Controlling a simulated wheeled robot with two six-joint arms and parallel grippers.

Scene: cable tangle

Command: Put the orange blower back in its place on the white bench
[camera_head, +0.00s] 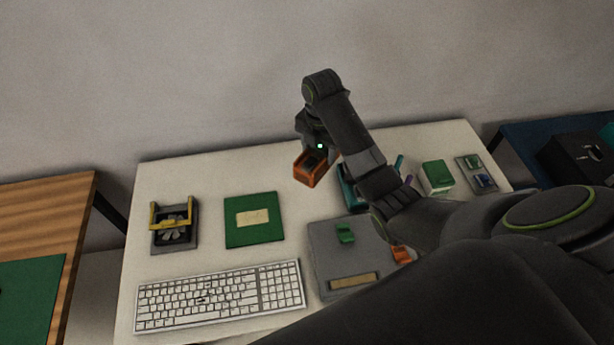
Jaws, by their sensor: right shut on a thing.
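The orange blower (306,172), a small boxy orange thing with a dark opening, is held by my right gripper (316,150). The gripper is shut on it, and the dark fingers hide part of its top. It appears over the back middle of the white bench (215,170); its exact height above the bench is hard to tell. My right arm comes in from the lower right and covers part of the bench. My left gripper is not in view.
On the bench are a fan in a dark frame with a yellow handle (173,224), a green mat (268,233), a white keyboard (215,296), a grey mat (334,255), a green block (345,232), another orange piece (402,254) and a green box (437,177). The back left is clear.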

